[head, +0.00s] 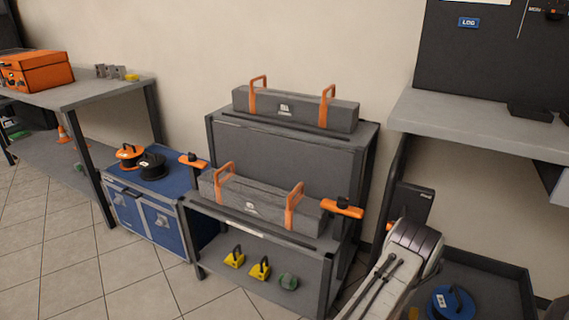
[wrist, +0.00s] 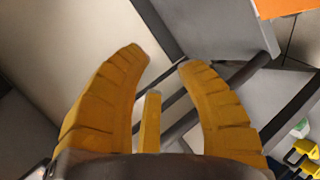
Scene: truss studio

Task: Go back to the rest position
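My gripper (wrist: 165,65) shows in the wrist view with its curved yellow fingers apart and nothing between their tips. A narrow yellow piece stands between the two large fingers, lower in the picture. Pale wall, a grey panel and dark frame bars show behind the fingers. In the head view, part of my arm is at the lower right, beside the grey rack (head: 285,160). I cannot make out the gripper's fingers in the head view.
Two long grey cases with orange handles rest on the rack, one on the upper level (head: 300,108) and one lower (head: 262,203). Yellow-handled items (head: 260,268) lie on its bottom shelf. A blue cabinet (head: 150,205) stands left, a grey worktop (head: 480,125) right. Tiled floor (head: 90,275) is clear at lower left.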

